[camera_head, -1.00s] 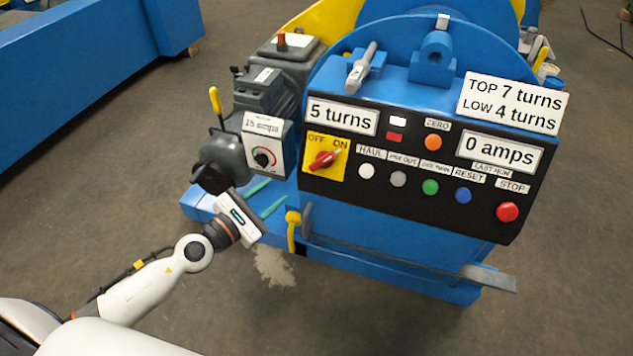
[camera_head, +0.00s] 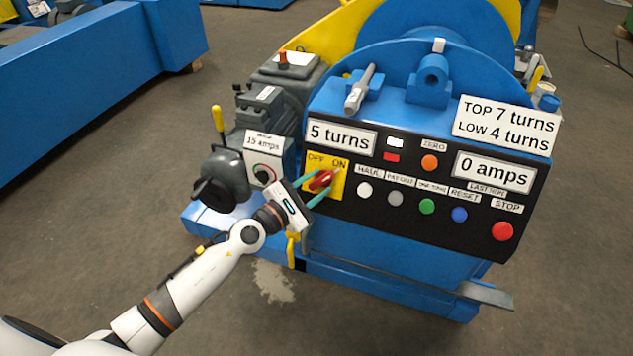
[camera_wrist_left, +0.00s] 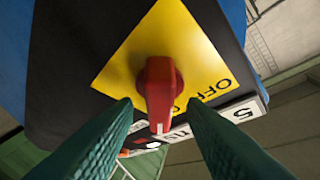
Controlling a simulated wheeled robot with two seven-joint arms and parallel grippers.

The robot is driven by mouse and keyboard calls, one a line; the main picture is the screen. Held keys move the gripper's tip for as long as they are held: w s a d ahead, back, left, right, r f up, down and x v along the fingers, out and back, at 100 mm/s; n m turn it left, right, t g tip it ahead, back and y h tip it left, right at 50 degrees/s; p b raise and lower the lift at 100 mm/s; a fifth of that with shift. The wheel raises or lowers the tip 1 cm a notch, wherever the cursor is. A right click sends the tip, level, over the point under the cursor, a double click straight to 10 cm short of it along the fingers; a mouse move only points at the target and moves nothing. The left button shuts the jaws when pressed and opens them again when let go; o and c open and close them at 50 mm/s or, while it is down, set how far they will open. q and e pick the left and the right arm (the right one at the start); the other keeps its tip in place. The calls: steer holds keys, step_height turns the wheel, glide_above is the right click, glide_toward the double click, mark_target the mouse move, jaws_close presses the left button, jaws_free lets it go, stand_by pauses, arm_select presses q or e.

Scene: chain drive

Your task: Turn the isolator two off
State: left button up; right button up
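The isolator is a red rotary knob (camera_head: 321,181) on a yellow plate marked OFF and ON at the panel's left end. Its handle is tilted toward the ON side. The wrist view shows the red knob (camera_wrist_left: 158,88) upside down, with the OFF label at its right. My left gripper (camera_head: 313,185) is open, with one green finger on each side of the knob. In the left wrist view the fingertips (camera_wrist_left: 158,108) flank the handle with gaps; I see no clear contact. Only one such switch shows, with no "two" marking. My right gripper is not in view.
The black panel (camera_head: 400,215) carries several push buttons right of the isolator, including a red STOP button (camera_head: 502,231). A dial box marked 15 amps (camera_head: 263,150) stands left of it. A yellow lever (camera_head: 291,250) hangs below my gripper. Open floor lies in front.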

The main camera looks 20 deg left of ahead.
arm_select(q)
steer(key=shift+w+d, duration=0.2)
steer(key=shift+w, duration=0.15)
steer(key=shift+c, duration=0.6)
jaws_close()
